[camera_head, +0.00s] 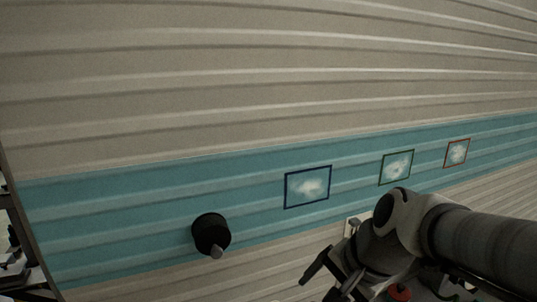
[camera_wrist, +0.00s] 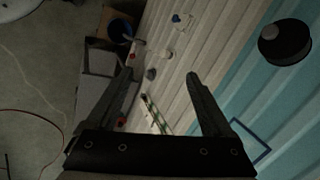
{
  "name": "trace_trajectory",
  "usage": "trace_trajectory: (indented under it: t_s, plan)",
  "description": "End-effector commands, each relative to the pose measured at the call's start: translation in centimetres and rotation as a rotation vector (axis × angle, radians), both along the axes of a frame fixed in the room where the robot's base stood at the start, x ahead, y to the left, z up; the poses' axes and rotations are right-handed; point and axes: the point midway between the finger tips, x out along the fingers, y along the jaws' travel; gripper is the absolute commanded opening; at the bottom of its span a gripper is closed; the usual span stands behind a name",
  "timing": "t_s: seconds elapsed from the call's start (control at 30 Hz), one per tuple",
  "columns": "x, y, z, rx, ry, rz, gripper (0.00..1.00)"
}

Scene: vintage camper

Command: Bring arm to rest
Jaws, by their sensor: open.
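My arm comes in from the lower right in the head view, and my gripper (camera_head: 322,281) is at its end, in front of the lower wall. In the wrist view my gripper (camera_wrist: 159,74) has its two dark fingers spread apart. Nothing is between the fingers. The arm is raised and bent, with its thick grey links towards the right edge. The lower part of the gripper is cut off by the bottom of the head view.
A ribbed wall (camera_head: 200,90) has a teal band carrying a black round fixture (camera_head: 210,232) and blue-, green- and red-framed pictures (camera_head: 307,187) (camera_head: 396,167) (camera_head: 457,153). In the wrist view, a grey cabinet (camera_wrist: 97,62), a blue bucket (camera_wrist: 120,30) and several small items lie beyond; floor (camera_wrist: 40,90) is left.

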Motion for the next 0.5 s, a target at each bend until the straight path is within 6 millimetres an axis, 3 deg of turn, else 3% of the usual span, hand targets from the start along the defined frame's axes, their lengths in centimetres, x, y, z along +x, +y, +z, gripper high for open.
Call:
trace_trajectory:
  t_s: [0.3,0.5]
  plan:
    - [-5.7,-2.9,2.4,-0.384,-0.19,0.462,0.85]
    - [-7.6,-4.3,2.9,-0.556,-0.23,0.634,0.85]
